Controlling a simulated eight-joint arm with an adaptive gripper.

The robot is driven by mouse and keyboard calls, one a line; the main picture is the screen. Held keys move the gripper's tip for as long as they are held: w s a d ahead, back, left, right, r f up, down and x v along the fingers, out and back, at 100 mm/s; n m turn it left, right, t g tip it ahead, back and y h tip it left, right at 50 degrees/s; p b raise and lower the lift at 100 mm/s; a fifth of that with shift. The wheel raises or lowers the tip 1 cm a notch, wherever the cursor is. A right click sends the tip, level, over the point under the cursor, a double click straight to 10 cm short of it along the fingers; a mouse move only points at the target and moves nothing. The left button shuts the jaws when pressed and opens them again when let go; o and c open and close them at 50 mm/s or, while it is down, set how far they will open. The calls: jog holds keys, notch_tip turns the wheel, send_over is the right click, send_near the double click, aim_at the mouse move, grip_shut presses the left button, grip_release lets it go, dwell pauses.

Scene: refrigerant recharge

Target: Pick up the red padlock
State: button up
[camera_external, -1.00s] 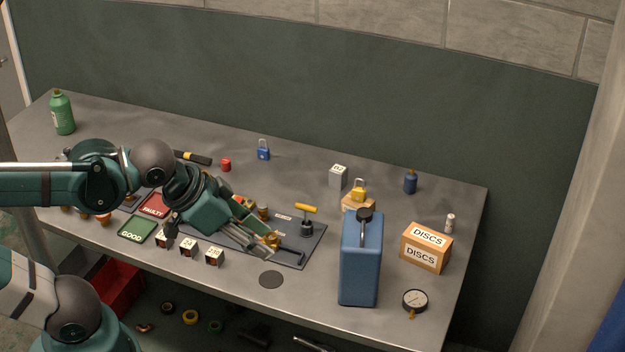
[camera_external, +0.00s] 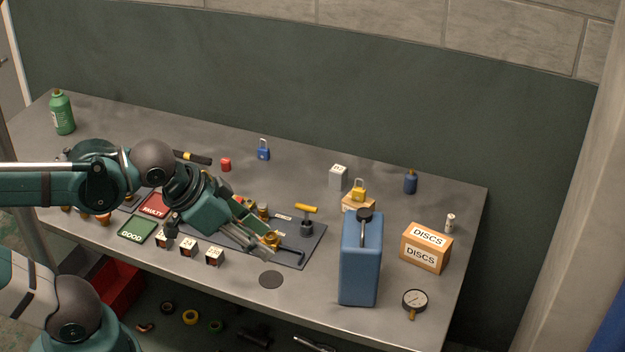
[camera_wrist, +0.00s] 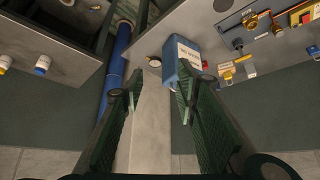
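I cannot make out a red padlock for certain. A small red object (camera_external: 226,164) stands on the bench behind my arm in the external view, but its shape is too small to tell. A blue padlock (camera_external: 263,152) stands to its right, and a yellow padlock (camera_external: 358,192) sits on a small box farther right. My gripper (camera_external: 268,248) is low over the dark mat near its front edge, beside a brass part. In the wrist view my gripper (camera_wrist: 160,80) has its two fingers apart with nothing held between them. Part of the mat is hidden by my arm.
A tall blue canister (camera_external: 360,262) stands right of the mat, with a DISCS box (camera_external: 425,250) and a gauge (camera_external: 414,300) beyond it. Red and green trays (camera_external: 136,230) and small labelled blocks (camera_external: 214,257) lie in front. The back of the bench is mostly clear.

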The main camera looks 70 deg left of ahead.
jog(key=w+a+r+m+g+b, duration=0.1)
jog(key=w+a+r+m+g, duration=0.3)
jog(key=w+r, duration=0.8)
jog(key=w+a+f+m+h+b, duration=0.1)
jog(key=w+a+f+m+h, duration=0.2)
jog(key=w+a, duration=0.9)
jog(key=w+a+f+m+b, duration=0.2)
jog(key=w+a+f+m, duration=0.15)
jog(key=w+a, duration=0.9)
notch_tip(320, 180, down, 31)
jog(key=w+d, duration=0.2)
jog(key=shift+w+d+h+p, duration=0.15)
jog(key=shift+d+h+p, duration=0.05)
jog(key=shift+h+p, duration=0.1)
jog(key=shift+n, duration=0.25)
